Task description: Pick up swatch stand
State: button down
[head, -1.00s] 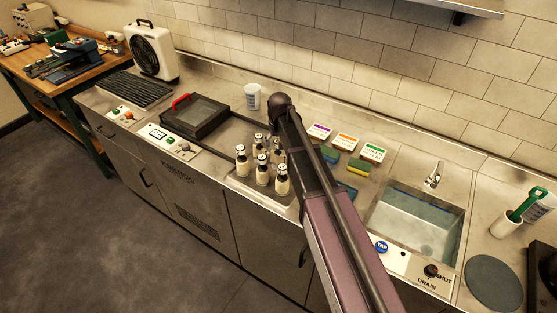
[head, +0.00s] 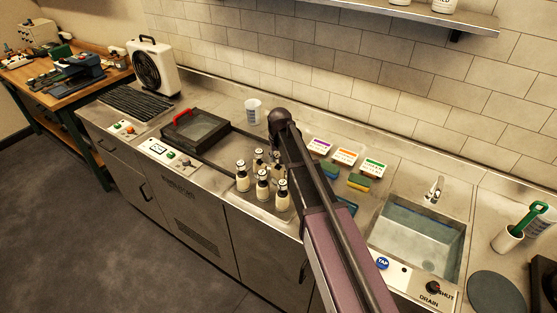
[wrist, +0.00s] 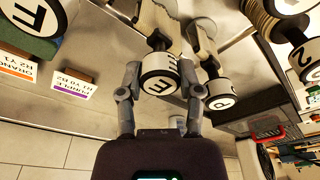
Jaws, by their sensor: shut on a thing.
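No single thing is clearly the swatch stand. Small white cards with colour bands stand near the wall: purple (head: 321,146), orange (head: 346,156) and green (head: 374,167). The purple card (wrist: 76,84) and orange card (wrist: 17,66) also show in the wrist view, to the left of my gripper. My gripper (wrist: 160,70) is shut on a pale bottle with a white lid marked E (wrist: 159,86), with a finger on each side. In the head view my arm hides the fingers. Another lidded bottle (wrist: 221,95) is close to the right finger.
Several bottles (head: 262,184) stand close together. A black frame with a red handle (head: 192,132) is to their left, with a white cup (head: 253,111) behind. Sponges (head: 361,182) and a sink (head: 417,242) are to the right.

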jog(key=shift+r+p, duration=4.7)
jog(key=shift+r, duration=0.15)
jog(key=shift+r, duration=0.15)
